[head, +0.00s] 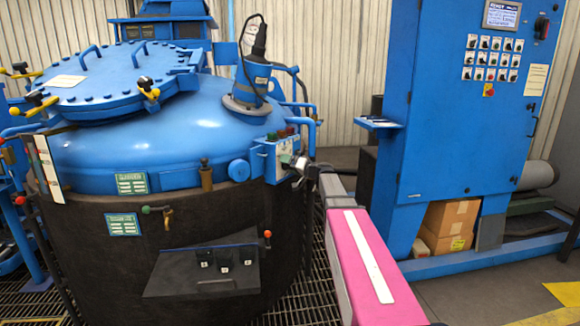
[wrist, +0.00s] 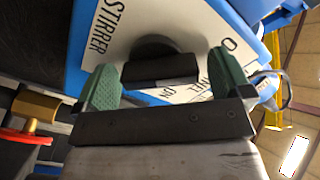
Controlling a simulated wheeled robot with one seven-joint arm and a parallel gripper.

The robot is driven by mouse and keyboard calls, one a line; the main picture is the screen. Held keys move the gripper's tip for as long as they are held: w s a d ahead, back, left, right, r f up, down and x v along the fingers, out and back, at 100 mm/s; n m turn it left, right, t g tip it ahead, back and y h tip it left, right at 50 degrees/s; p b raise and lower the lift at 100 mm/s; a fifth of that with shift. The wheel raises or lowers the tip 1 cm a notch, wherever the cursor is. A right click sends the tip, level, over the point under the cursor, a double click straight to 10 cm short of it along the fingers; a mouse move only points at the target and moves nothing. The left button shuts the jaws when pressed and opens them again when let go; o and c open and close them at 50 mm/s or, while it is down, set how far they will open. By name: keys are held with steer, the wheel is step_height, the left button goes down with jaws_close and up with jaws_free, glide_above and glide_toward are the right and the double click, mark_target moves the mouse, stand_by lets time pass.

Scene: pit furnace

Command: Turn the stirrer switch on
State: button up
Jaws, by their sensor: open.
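The stirrer switch (wrist: 160,68) is a black knob on a white plate (wrist: 112,40) lettered "STIRRER", with "O" and "ON" marks partly seen. In the wrist view my gripper (wrist: 163,78) is open, its two green-padded fingers on either side of the knob with gaps to both. I cannot tell how deep the fingertips reach along the knob. In the head view the blue switch box (head: 258,160) sits on the furnace's right side. My gripper (head: 303,166) is at its front face and hides the knob there.
The blue domed furnace (head: 175,130) fills the left. A red-capped brass fitting (wrist: 25,136) lies left of my gripper in the wrist view. A blue control cabinet (head: 450,110) stands right, with floor between.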

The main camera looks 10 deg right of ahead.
steer(key=c, duration=0.9)
steer(key=shift+m, duration=0.3)
steer(key=m, duration=0.4)
steer(key=shift+w+d+f, duration=0.1)
steer(key=m, duration=0.9)
steer(key=shift+w+d+f, duration=0.1)
steer(key=shift+f, duration=0.05)
steer(key=shift+f+m, duration=0.1)
steer(key=shift+m, duration=2)
